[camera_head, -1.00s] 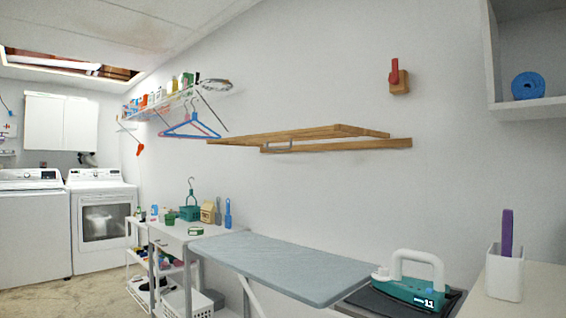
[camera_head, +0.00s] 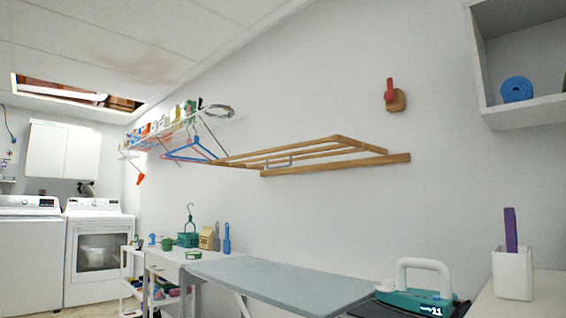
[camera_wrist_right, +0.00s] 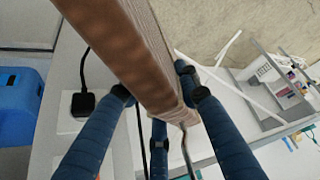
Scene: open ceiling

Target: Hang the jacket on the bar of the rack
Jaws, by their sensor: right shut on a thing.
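The wooden rack (camera_head: 300,152) with several bars is fixed to the wall in the middle of the head view, and a small grey hook-shaped piece hangs under it. In the right wrist view my right gripper (camera_wrist_right: 165,98) has its blue fingers closed around a long brown ribbed piece (camera_wrist_right: 130,50). A thin metal hook (camera_wrist_right: 187,153) sticks out beyond its far end. I cannot tell whether the brown piece is part of the jacket or a hanger; no jacket is clearly seen elsewhere. Neither gripper is in the head view, and my left gripper is not in view.
Left of the rack, hangers (camera_head: 190,150) hang from a wire shelf (camera_head: 160,133). Below is an ironing board (camera_head: 270,278) with an iron (camera_head: 415,292) at its right end. A red wall hook (camera_head: 391,92) and an open cabinet (camera_head: 530,110) are to the right.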

